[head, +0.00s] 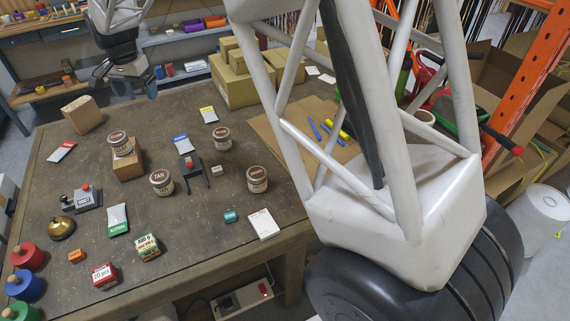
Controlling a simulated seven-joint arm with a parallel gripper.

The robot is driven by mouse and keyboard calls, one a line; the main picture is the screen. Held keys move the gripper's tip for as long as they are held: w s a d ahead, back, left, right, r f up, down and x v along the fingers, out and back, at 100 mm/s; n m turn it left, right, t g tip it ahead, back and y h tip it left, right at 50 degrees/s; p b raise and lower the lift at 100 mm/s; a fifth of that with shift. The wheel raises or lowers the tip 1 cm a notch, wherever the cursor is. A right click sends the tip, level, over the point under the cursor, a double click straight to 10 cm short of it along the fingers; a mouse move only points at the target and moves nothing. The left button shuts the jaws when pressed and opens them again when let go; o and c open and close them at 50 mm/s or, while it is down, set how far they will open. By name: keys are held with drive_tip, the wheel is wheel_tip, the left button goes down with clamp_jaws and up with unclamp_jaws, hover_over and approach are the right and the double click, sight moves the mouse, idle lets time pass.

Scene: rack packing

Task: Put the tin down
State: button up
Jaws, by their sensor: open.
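Several white tins with brown lids stand upright on the dark worktable (60,225). One tin (120,146) rests on top of a small brown block (128,165). Another tin, labelled TAN (162,184), stands to its right and nearer. A third tin (222,140) and a fourth tin (257,181) stand farther right. The picture does not show which one the task means. My gripper (127,82) is at the top left, beyond the tins near the table's far edge. It is open, I see no tin in it, and it is clear of all the tins.
A small black stand (193,170) is between the tins. Packets and small boxes lie around, with a brass bell (61,228) at left and colored knobbed discs (25,285) at the near left. Cardboard boxes (238,85) stand at the back. My white arm frame hides the table's right side.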

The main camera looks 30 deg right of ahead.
drive_tip(key=s+d+r+n, duration=0.1)
drive_tip(key=s+d+r, duration=0.2)
drive_tip(key=s+d, duration=0.35)
drive_tip(key=s+d+r+n+t, duration=0.15)
drive_tip(key=s+d, duration=0.25)
drive_tip(key=s, duration=0.5)
drive_tip(key=s+d+r+n, duration=0.1)
drive_tip(key=s+d+r, duration=0.2)
drive_tip(key=s+d, duration=0.35)
drive_tip(key=s+d+f+n, duration=0.1)
drive_tip(key=s+d+f, duration=0.1)
drive_tip(key=s, duration=1)
drive_tip(key=s+d+f+n, duration=0.2)
drive_tip(key=s+d+f, duration=0.1)
drive_tip(key=s, duration=0.9)
drive_tip(key=shift+d, duration=0.25)
drive_tip(key=shift+t, duration=0.25)
drive_tip(key=shift+c, duration=0.5)
drive_tip(key=shift+r, duration=0.1)
